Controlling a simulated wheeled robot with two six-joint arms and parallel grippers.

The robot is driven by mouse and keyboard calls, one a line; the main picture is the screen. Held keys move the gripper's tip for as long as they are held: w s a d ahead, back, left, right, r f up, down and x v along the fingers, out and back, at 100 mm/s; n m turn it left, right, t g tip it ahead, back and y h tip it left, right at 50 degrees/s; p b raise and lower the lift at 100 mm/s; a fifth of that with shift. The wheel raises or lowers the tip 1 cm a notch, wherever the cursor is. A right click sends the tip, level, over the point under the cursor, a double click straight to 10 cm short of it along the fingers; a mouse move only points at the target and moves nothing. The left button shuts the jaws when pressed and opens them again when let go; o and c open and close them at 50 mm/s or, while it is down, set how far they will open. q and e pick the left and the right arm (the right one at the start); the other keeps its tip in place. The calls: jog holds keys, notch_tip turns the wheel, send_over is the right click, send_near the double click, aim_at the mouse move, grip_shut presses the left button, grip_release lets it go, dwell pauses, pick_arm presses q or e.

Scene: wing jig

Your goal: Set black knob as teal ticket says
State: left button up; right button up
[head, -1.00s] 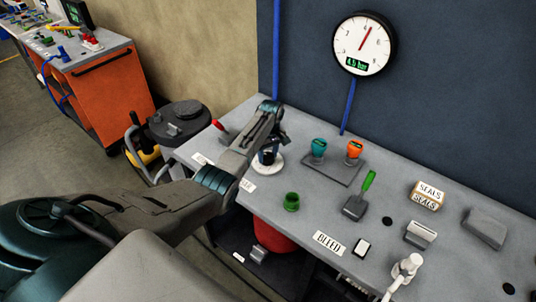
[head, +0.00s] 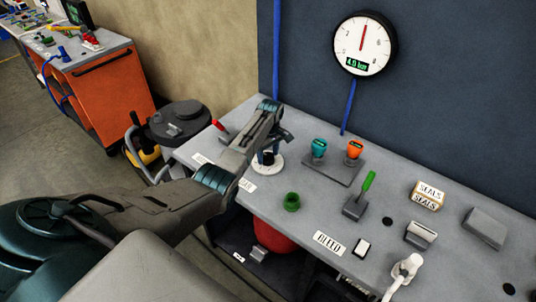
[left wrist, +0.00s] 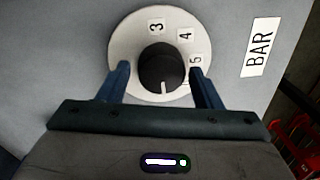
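The black knob (left wrist: 160,68) sits on a round white dial (left wrist: 124,44) in the left wrist view. The numbers 3, 4 and 5 show on the dial; the rest is hidden. A white line on the knob points down the picture. My left gripper (left wrist: 160,78) has one finger on each side of the knob, with a small gap at each. In the head view my left gripper (head: 272,146) is over the dial (head: 266,168). My right gripper is out of view.

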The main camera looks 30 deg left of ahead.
aim_at(269, 154)
pick_arm(q)
jog(key=shift+o, duration=0.5)
jog(key=shift+r, duration=0.25)
notch_tip(269, 154, up, 10)
jog(key=b, duration=0.3)
jog(key=shift+w+r+b, duration=0.15)
jog(key=shift+w+b, duration=0.15)
jog(key=shift+d, duration=0.1)
